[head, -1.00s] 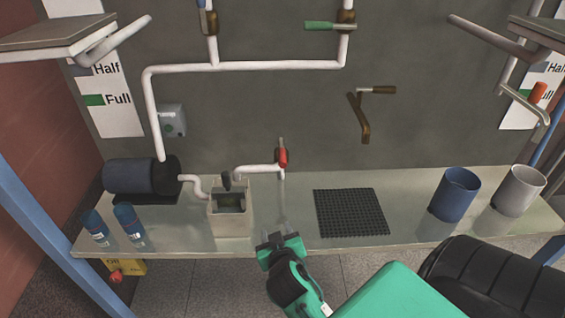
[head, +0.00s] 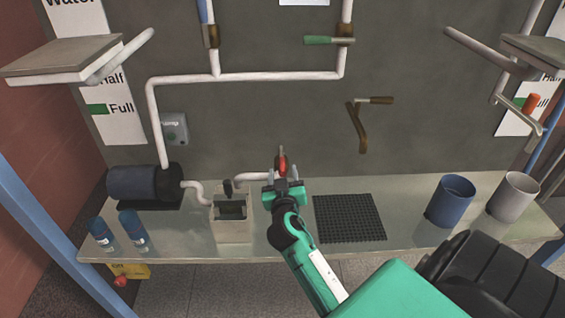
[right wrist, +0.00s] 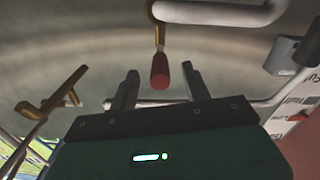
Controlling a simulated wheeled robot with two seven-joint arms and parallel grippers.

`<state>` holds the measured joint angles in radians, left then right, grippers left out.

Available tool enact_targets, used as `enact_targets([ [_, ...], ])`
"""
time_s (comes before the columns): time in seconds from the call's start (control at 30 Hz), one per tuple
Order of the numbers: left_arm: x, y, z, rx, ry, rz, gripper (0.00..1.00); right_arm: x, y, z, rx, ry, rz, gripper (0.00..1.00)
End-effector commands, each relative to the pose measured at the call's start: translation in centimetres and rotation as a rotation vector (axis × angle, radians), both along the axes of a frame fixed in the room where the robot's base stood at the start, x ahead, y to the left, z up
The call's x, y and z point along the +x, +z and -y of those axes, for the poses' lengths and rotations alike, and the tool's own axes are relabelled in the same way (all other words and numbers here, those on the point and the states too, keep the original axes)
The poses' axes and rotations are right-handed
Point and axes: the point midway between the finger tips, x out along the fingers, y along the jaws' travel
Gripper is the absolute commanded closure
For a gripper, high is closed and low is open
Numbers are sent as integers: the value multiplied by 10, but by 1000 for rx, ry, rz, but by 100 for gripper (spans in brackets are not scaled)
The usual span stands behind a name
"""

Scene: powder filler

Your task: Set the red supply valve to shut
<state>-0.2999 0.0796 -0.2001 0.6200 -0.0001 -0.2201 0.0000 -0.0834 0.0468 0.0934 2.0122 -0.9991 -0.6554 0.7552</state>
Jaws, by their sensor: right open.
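The red supply valve handle (head: 282,163) is on the short white pipe just above the back of the bench. In the right wrist view the red handle (right wrist: 160,72) hangs from a brass stem. My right gripper (head: 283,177) is open at the valve. In the right wrist view its two fingers stand on either side of the handle's end, with a gap on both sides. Whether the handle lies fully in depth between them is hard to tell. The gripper hides the lower part of the valve in the head view. My left gripper is not in view.
A white pipe (head: 252,178) leads left from the valve to above an open box (head: 233,230). A black mat (head: 349,218) lies right of my gripper. A brown crank (head: 358,125) is on the wall. Blue and white cups (head: 451,203) stand at the right.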

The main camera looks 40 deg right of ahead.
Motion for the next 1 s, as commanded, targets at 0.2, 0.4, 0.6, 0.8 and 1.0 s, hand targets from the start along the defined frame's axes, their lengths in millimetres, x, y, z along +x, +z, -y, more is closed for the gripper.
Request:
enact_targets([
  [0.2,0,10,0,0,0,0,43,20,1,14,-1,1,-1,51],
  [0.4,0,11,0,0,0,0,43,24,-1,17,1,0,-1,51],
  [0.6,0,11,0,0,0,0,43,24,-1,17,1,0,-1,55],
  [0.8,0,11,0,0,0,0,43,24,-1,17,1,1,-1,95],
  [1.0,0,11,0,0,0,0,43,23,-1,17,1,3,-1,100],
])
